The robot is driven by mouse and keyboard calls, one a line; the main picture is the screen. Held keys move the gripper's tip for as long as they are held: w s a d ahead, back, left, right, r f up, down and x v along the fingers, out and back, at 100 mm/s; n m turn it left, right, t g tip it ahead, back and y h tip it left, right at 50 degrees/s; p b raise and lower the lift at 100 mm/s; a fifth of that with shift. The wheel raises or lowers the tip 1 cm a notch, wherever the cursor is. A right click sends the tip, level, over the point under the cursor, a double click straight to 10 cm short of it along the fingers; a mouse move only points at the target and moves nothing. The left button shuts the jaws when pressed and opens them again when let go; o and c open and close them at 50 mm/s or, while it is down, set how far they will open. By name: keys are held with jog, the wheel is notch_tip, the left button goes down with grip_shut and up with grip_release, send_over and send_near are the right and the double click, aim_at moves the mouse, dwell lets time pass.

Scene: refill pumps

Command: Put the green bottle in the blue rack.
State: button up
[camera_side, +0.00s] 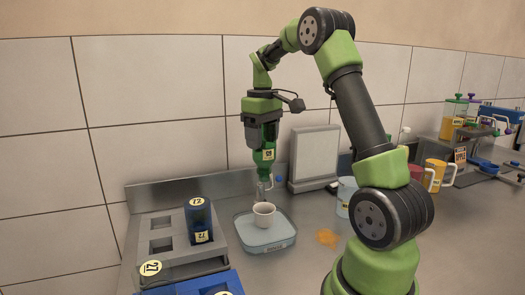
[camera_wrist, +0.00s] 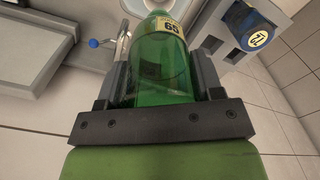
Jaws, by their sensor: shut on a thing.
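My gripper (camera_side: 263,125) points down and is shut on the green bottle (camera_side: 265,152). The bottle has a pale yellow number label and is held in the air above the white cup (camera_side: 264,215). In the wrist view the green bottle (camera_wrist: 162,70) sits between the two dark fingers. A metallic part shows just below the bottle in the side view; I cannot tell if it belongs to the bottle. The blue rack (camera_side: 190,287) shows only partly at the bottom edge of the side view, left of the bottle, with a yellow round label.
A grey rack (camera_side: 160,262) at left holds a dark blue bottle (camera_side: 199,215) and has empty square slots. A grey panel (camera_side: 315,152) stands behind. Mugs (camera_side: 436,175) stand at right, beyond my arm.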

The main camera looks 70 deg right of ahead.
jog(key=shift+r, duration=1.95)
jog(key=w+a+f+n, duration=0.2)
jog(key=a+f+n, duration=0.1)
jog(key=a, duration=0.4)
jog(key=w+a+f+n, duration=0.1)
jog(key=a+f+n, duration=0.25)
jog(key=a, duration=0.35)
jog(key=s+a+f+n, duration=0.2)
jog(key=a+f+n, duration=0.1)
jog(key=a, duration=0.3)
jog(key=s+a+f+n, duration=0.3)
jog(key=a+f+n, duration=0.1)
jog(key=a, duration=0.3)
jog(key=shift+s+f, duration=0.25)
jog(key=shift+s, duration=0.1)
jog(key=shift+f, duration=0.15)
jog(key=shift+f, duration=1.25)
jog(key=shift+f, duration=0.15)
